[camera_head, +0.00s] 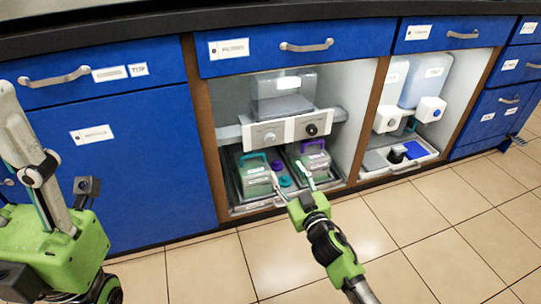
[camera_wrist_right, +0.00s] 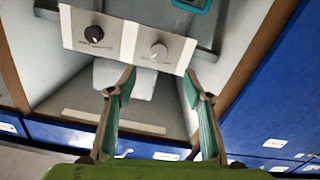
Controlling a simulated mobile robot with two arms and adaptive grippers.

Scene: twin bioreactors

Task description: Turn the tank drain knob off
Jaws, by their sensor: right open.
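A white panel (camera_head: 292,130) in the open middle cabinet bay carries two knobs: a light grey knob (camera_head: 270,137) on the left and a black knob (camera_head: 312,130) on the right. Their labels are too small to read. The right wrist view shows them reversed, with the black knob (camera_wrist_right: 94,34) left and the grey knob (camera_wrist_right: 158,51) right. My right gripper (camera_head: 288,177) is open and empty, below and in front of the panel; its fingertips (camera_wrist_right: 159,78) appear just off the panel's edge, nearest the grey knob. My left gripper's green body (camera_head: 62,252) is at the far left, partly cut off.
A clear tank (camera_head: 283,95) sits above the panel. Below are two grey-green containers with a teal handle (camera_head: 252,156) and a purple handle (camera_head: 312,144), in a tray. Wooden dividers (camera_head: 374,108) flank the bay. The right bay holds jugs (camera_head: 426,80). The tiled floor is clear.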

